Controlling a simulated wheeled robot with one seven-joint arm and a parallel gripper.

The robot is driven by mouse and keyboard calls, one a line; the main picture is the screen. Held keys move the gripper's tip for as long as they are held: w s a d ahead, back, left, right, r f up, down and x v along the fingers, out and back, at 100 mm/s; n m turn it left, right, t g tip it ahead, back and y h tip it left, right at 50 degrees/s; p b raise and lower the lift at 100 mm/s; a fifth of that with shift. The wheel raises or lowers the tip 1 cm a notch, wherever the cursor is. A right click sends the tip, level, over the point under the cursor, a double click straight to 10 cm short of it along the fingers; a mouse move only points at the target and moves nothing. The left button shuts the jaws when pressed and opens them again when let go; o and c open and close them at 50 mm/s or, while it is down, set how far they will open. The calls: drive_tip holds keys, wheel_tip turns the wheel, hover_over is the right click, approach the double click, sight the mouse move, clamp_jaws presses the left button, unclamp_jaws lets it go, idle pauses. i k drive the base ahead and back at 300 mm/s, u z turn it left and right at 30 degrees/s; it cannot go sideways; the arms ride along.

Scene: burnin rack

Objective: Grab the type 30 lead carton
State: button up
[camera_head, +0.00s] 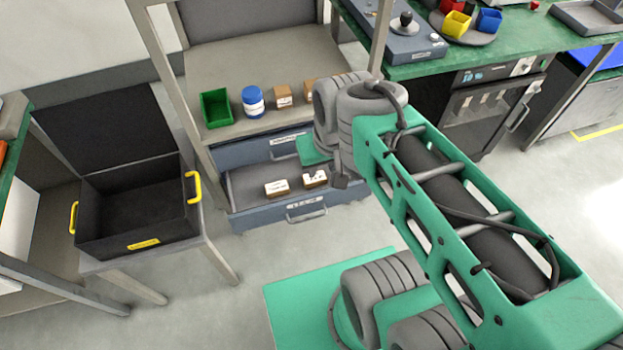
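Two small brown cartons with white labelled tops, the left one (276,187) and the right one (315,178), lie in the open lower drawer (245,190). Two more brown cartons, one (283,95) fully visible and one (311,90) partly hidden by my arm, stand on the shelf above. The labels are too small to read, so I cannot tell which carton is type 30 lead. My arm reaches in from the lower right to the drawer front. Its wrist hides most of my gripper; only a dark part (341,180) shows, right of the right drawer carton. The fingertips cannot be made out.
A green bin (215,108) and a blue-and-white jar (253,101) stand on the shelf (235,70). An open black case (140,232) with yellow handles sits on a stand at left. A green bench (470,60) stands at right. Floor before the drawer is clear at left.

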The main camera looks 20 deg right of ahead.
sight(321, 178)
drive_tip(key=u, duration=4.2)
drive_tip(key=k, duration=0.9)
drive_tip(key=z, duration=1)
